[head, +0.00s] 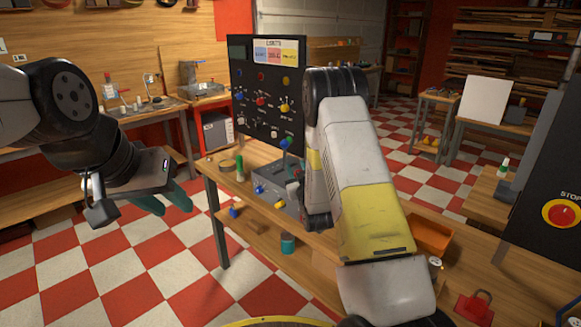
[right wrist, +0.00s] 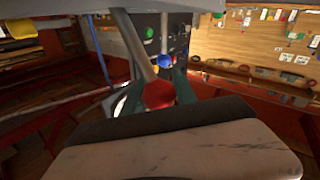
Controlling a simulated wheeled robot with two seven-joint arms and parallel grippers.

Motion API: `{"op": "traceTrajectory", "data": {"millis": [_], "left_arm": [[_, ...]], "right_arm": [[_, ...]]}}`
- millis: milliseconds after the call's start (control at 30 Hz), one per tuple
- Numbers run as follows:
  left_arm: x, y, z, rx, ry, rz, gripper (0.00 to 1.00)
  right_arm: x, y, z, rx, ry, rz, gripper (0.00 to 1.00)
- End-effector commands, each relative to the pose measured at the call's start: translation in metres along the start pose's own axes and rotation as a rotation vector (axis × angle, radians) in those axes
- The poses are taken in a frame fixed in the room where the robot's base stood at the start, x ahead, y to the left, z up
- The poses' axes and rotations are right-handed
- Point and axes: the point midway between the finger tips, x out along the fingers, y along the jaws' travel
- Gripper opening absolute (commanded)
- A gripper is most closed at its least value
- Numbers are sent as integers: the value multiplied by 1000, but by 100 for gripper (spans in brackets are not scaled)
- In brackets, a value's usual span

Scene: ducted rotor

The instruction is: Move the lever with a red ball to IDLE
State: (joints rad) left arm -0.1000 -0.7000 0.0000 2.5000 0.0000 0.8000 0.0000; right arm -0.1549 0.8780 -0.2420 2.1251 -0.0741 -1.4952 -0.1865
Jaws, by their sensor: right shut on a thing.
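The red ball (right wrist: 158,95) on the lever shows in the right wrist view, with its grey rod (right wrist: 136,47) running up and to the left. My right gripper (right wrist: 157,92) is shut on the ball, one teal finger on each side. In the head view my right arm hides most of this gripper and the lever. A grey control box (head: 283,200) with blue handles stands on the workbench beside the right arm. My left gripper (head: 166,202) hangs at the left, away from the bench, its teal fingers apart and empty. I cannot read any IDLE mark.
A black panel (head: 264,120) with coloured knobs stands at the back of the workbench (head: 355,232). An orange tray (head: 431,236) lies to the right of my arm. A dark stand with a red stop button (head: 561,213) is at the far right. The left floor is clear.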

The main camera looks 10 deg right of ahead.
Motion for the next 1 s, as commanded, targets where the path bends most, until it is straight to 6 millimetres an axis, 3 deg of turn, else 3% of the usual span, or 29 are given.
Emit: {"op": "traceTrajectory", "data": {"millis": [100, 133, 233, 633, 1000], "left_arm": [[0, 0, 0, 0, 0, 0, 36], [0, 0, 0, 0, 0, 0, 36], [0, 0, 0, 0, 0, 0, 36], [0, 0, 0, 0, 0, 0, 36], [0, 0, 0, 0, 0, 0, 36]], "right_arm": [[0, -6, -3, 5, 8, -11, 0], [0, -6, -3, 5, 8, -11, 38], [0, -6, -3, 4, 6, -11, 55], [-7, -3, -1, 2, 2, -6, 55], [-66, -4, -1, 4, 1, -9, 55]]}}
